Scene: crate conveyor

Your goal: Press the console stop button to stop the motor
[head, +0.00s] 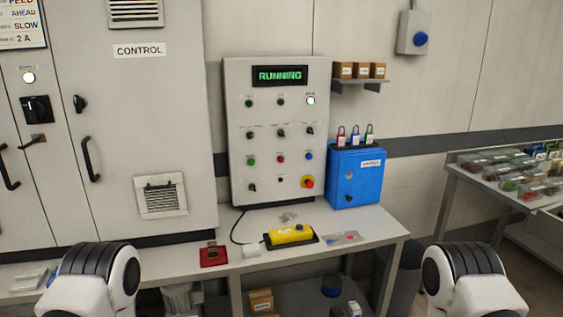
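The grey console (244,120) stands on the bench against the wall. Its display (280,75) reads RUNNING in green. A row low on its face holds a green button (251,162), a red button (280,159) and a blue button (309,156); their labels are too small to read. A red mushroom button on a yellow ring (308,182) sits at the lower right. A lamp at the upper right (311,100) shows white. Parts of both my arms show at the bottom left and bottom right, well short of the console. Neither gripper is in view.
A blue box (355,181) with several padlocks stands right of the console. A yellow pendant (290,234) and a red item (213,256) lie on the bench (370,222). A tall CONTROL cabinet (140,95) is at left; a parts table (490,187) is at right.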

